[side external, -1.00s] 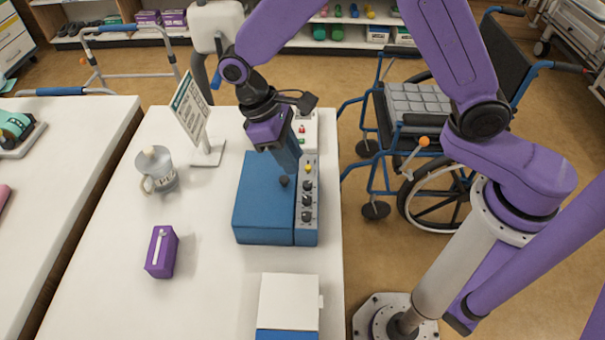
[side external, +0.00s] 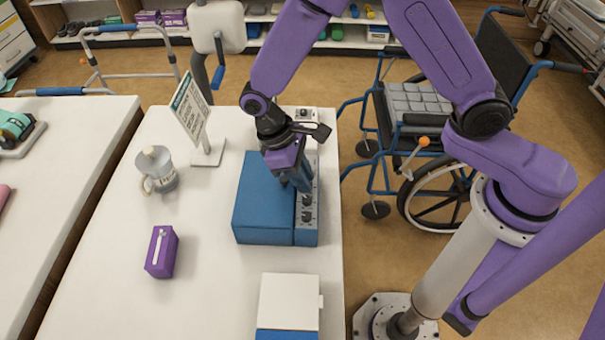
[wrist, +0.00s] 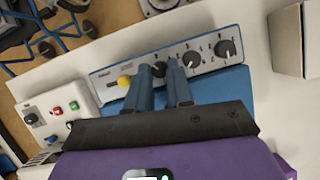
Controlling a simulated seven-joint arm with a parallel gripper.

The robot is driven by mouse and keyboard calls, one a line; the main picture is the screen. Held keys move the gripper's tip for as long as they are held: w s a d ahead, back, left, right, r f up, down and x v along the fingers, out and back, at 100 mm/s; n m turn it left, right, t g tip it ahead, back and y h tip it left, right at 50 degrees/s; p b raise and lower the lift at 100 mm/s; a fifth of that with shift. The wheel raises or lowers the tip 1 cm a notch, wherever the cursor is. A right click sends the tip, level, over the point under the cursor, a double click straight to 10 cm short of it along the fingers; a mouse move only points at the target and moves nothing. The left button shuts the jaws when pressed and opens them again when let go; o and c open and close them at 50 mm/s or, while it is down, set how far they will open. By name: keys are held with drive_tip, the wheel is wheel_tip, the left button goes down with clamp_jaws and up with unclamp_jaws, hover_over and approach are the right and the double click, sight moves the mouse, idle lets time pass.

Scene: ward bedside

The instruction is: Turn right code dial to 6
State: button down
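A blue box-shaped device (side external: 263,198) stands on the white table with a grey control panel (wrist: 103,84) along one side. In the wrist view the panel has a yellow knob (wrist: 124,82) and a row of black dials: one beside the yellow knob (wrist: 159,69), a middle one (wrist: 192,58) and one at the right end (wrist: 226,48). My gripper (wrist: 158,72) has its two blue fingers apart, one either side of the dial beside the yellow knob. I cannot tell whether they touch it. The dial markings are too small to read. In the side view my gripper (side external: 306,188) hides that dial.
A white box with red and green buttons (wrist: 61,112) is beside the device. A sign on a stand (side external: 192,110), a lidded jug (side external: 157,169), a purple box (side external: 162,251) and a white-lidded box (side external: 289,300) stand on the table. A wheelchair (side external: 440,150) is beyond its right edge.

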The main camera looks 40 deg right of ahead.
drive_tip(key=m, duration=0.2)
drive_tip(key=m+y, duration=0.1)
drive_tip(key=m, duration=0.2)
drive_tip(key=shift+w+d+g+y, duration=0.1)
drive_tip(key=shift+d+g+y, duration=0.1)
drive_tip(key=shift+g+y, duration=0.15)
drive_tip(key=c, duration=1.3)
unclamp_jaws()
drive_tip(key=v, duration=1.7)
drive_tip(key=shift+r, duration=0.2)
drive_tip(key=shift+w+a, duration=0.1)
drive_tip(key=shift+w, duration=0.05)
